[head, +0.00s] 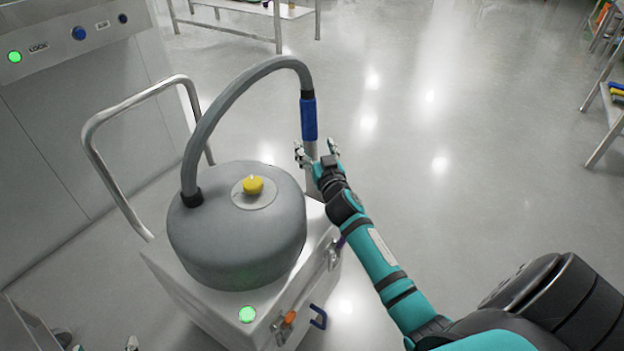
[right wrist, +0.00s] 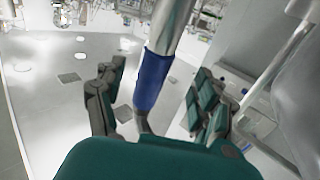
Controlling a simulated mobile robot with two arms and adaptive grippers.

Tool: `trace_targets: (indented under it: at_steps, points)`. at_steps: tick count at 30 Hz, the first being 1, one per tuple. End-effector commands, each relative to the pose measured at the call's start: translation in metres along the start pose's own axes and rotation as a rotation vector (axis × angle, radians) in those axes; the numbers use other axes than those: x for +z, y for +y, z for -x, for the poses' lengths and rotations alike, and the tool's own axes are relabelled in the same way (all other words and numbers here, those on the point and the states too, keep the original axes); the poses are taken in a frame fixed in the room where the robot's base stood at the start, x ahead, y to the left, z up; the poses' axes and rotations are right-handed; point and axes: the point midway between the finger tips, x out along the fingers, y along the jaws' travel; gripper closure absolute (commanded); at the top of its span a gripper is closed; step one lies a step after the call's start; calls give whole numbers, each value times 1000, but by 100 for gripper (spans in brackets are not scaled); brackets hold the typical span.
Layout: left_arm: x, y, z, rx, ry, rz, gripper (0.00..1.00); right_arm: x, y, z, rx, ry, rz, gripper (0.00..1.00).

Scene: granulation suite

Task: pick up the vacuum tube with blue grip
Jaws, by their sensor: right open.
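The vacuum tube is a grey hose (head: 236,92) that arches up from a round grey drum (head: 238,235) and hangs down on the right, with a blue grip (head: 309,120) and a metal end below it. My right gripper (head: 317,150) is open at the lower end of the blue grip. In the right wrist view, the blue grip (right wrist: 152,82) stands between the two spread fingers of my right gripper (right wrist: 160,70), with gaps on both sides. Small tips at the lower left edge of the head view seem to be my left gripper (head: 105,346); its jaws are mostly cut off.
The drum has a yellow knob (head: 253,185) and sits on a white cart (head: 220,318) with a tubular handle (head: 115,112). A panel with lock lights (head: 70,38) stands at the left. A shelf (head: 606,110) is at the right. The floor beyond the tube is clear.

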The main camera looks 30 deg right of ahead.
Motion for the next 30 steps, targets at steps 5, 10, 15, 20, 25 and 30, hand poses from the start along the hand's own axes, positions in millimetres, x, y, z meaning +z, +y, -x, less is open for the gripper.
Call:
trace_targets:
  at_steps: [5, 10, 15, 20, 25, 30]
  points:
    - [-17, 2, -3, 5, 91, 0, 34, 1, 0, -16, 0, 0, 1, 29]
    - [-30, 4, -4, 9, 165, 0, 34, -1, 2, -28, 0, 1, 2, 29]
    - [-58, 8, -2, 19, 323, 1, 34, -3, 5, -53, 1, 0, 1, 29]
    - [-77, 11, 4, 26, 427, 3, 34, -3, 4, -67, 0, -1, 0, 29]
    - [-82, 12, 6, 27, 450, 3, 34, -4, 4, -69, 0, -2, 0, 29]
    - [-81, 11, 5, 27, 448, 3, 34, -4, 4, -69, 0, -2, 0, 37]
